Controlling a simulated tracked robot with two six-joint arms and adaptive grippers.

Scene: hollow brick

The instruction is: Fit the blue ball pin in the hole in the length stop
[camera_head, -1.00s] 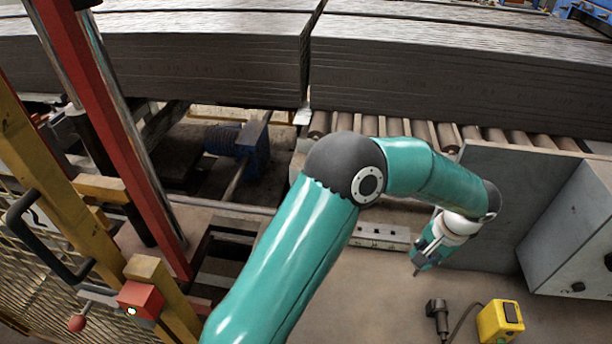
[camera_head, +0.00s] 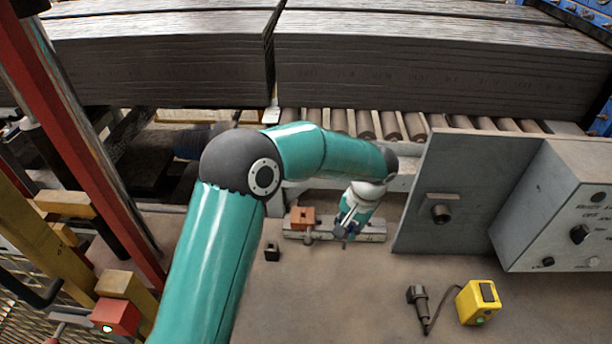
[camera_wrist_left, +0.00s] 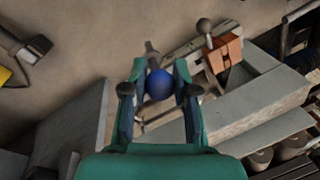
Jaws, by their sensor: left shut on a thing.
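My left gripper (camera_head: 344,234) is shut on the blue ball pin, with the blue ball (camera_wrist_left: 159,84) between its fingers in the left wrist view. A dark grey shank (camera_wrist_left: 151,52) points away beyond the ball. The orange block (camera_head: 302,217), which looks like the length stop, sits on a grey rail (camera_head: 372,232) just left of the gripper in the head view. In the wrist view the orange block (camera_wrist_left: 225,51) is to the right of the pin, apart from it, with a grey ball-ended lever (camera_wrist_left: 205,27) beside it. I cannot make out its hole. My right gripper is not in view.
A small black block (camera_head: 272,252) stands left of the rail. A grey upright plate (camera_head: 455,190) with a dark knob and a control box (camera_head: 560,215) stand to the right. A yellow box (camera_head: 478,302) with a corded dark tool (camera_head: 418,298) lies in front.

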